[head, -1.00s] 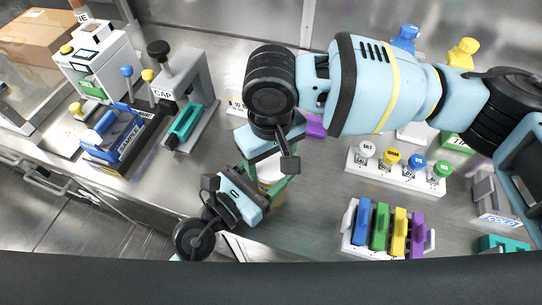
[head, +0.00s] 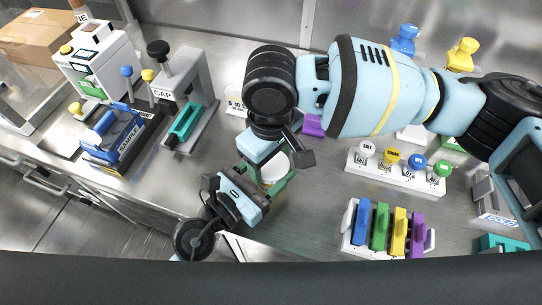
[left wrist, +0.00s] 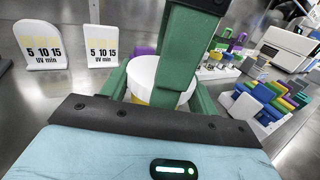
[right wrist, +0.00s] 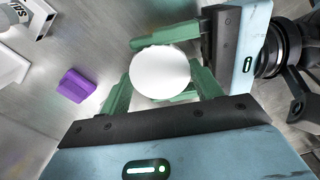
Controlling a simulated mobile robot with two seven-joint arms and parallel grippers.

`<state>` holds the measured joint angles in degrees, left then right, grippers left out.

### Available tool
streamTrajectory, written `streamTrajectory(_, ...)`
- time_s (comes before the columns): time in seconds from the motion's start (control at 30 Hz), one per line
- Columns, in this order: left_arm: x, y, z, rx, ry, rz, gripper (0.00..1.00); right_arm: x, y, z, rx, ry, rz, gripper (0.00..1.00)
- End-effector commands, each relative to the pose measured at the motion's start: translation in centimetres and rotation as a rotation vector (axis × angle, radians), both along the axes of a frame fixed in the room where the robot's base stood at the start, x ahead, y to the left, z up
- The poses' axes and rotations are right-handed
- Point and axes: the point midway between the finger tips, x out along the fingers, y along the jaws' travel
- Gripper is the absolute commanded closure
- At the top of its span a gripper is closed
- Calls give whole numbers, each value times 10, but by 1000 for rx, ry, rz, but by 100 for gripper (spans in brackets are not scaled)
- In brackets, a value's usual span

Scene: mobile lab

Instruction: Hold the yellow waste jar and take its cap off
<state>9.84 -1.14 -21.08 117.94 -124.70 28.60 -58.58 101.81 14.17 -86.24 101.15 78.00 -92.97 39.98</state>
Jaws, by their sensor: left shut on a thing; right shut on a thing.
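The waste jar shows between my two grippers; its white round cap (head: 274,168) faces up, and a little of its yellow body (left wrist: 139,100) shows below in the left wrist view. My left gripper (head: 270,186) comes from the front left and is shut around the jar's body. My right gripper (head: 268,160) comes down from above and is shut on the cap. In the right wrist view the cap's top (right wrist: 160,72) lies between green fingers. Most of the body is hidden. I cannot tell whether the cap is loose on the jar.
A white rack with several small capped bottles (head: 399,177) and a holder with coloured blocks (head: 345,238) stand to the right. The capping stand (head: 207,95) and sample device (head: 118,140) stand left. A purple block (head: 312,126) and UV sign (left wrist: 40,42) are close behind.

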Motion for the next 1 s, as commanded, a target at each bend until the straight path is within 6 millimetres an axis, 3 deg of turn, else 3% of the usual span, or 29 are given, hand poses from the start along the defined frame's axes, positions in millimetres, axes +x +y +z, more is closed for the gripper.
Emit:
streamTrajectory(0.37, 0, 0, -1, 1, 2, 0, 100, 0, 1, 1, 3, -1, -2, 63)
streamTrajectory(0.4, 0, 0, -1, 1, 2, 0, 100, 0, 1, 1, 3, -1, -2, 33)
streamTrajectory(0.57, 0, 0, -1, 1, 2, 0, 100, 0, 0, 1, 2, -1, -1, 14)
streamTrajectory(0.87, 0, 0, -1, 1, 2, -1, 100, 0, 0, 2, 1, 0, 0, 14)
streamTrajectory(1.0, 0, 0, -1, 0, 1, -1, 100, 0, 1, 11, 1, -1, 0, 14)
